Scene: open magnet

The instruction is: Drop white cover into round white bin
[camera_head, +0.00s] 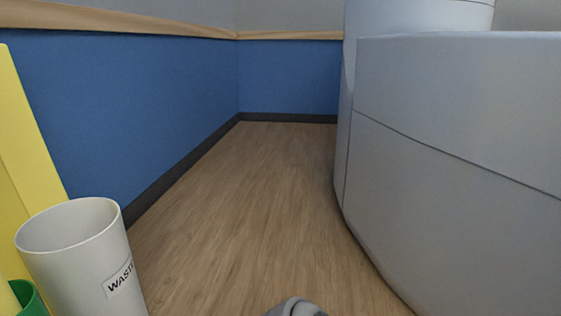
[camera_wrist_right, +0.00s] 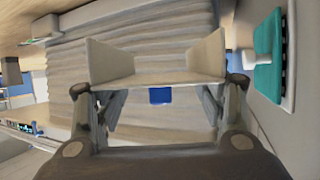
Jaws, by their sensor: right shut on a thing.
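The round white bin (camera_head: 75,250) stands upright on the floor at the lower left of the head view. It bears a label reading "WAST", cut off at the edge, and its open top shows. In the right wrist view my right gripper (camera_wrist_right: 160,92) is shut on the white cover (camera_wrist_right: 157,79), a pale piece with two raised side panels that spans between the fingers. Neither the cover nor the right gripper can be made out in the head view, so their distance from the bin does not show. My left gripper is not in view.
A yellow panel (camera_head: 25,150) and a green container (camera_head: 28,298) are beside the bin at the left. A blue wall (camera_head: 140,95) runs behind it. A large pale machine housing (camera_head: 460,190) fills the right. Wooden floor (camera_head: 240,220) between is clear.

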